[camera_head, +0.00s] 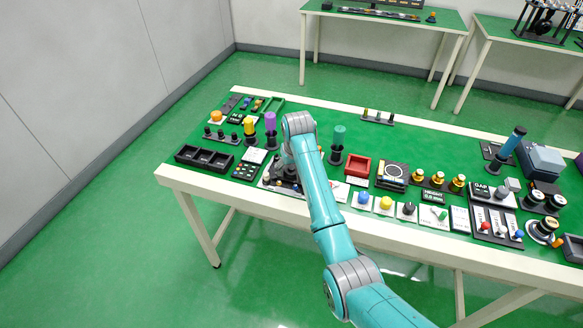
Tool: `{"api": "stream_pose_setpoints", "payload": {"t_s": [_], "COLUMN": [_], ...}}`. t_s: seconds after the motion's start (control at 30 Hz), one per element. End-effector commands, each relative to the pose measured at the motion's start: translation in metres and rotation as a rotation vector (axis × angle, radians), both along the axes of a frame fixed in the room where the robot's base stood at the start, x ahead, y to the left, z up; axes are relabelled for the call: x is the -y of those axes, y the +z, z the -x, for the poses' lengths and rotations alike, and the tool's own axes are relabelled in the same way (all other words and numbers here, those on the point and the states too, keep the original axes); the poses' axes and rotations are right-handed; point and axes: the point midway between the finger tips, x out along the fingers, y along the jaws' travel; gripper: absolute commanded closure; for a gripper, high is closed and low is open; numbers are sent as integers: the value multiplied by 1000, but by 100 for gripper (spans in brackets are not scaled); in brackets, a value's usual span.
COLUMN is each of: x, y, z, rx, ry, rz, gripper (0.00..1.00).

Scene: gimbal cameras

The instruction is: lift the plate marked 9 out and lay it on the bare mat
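I cannot make out a plate marked 9; no such number is legible in the head view. I cannot tell which surface is the bare mat. My teal and grey arm reaches over the green-topped table (330,110) and bends down left of centre. My gripper (283,182) is low over the table near its front edge, among small dark parts, and partly hidden by my own arm. Its fingers are too small and covered to show whether they are open, shut or holding something.
A black compartment tray (204,158) lies at left, near yellow (249,126) and purple (270,122) cylinders. A teal cylinder (339,135) and red tray (358,166) stand right of my arm. Knobs and switches crowd the right front. The back middle is mostly clear.

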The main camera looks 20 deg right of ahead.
Motion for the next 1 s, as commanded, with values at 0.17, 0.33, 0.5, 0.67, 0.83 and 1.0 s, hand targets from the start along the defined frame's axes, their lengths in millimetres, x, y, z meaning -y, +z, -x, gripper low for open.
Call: {"api": "stream_pose_setpoints", "payload": {"t_s": [0.17, 0.33, 0.5, 0.67, 0.83, 1.0], "x": [0, 0, 0, 0, 0, 0], "y": [0, 1, 6, 11, 17, 23], "z": [0, 0, 0, 0, -1, -1], "rx": [0, 0, 2, 1, 2, 2], "ry": [0, 0, 0, 0, 0, 0], "rz": [0, 0, 0, 0, 0, 0], "gripper": [75, 94, 94, 94, 94, 94]}}
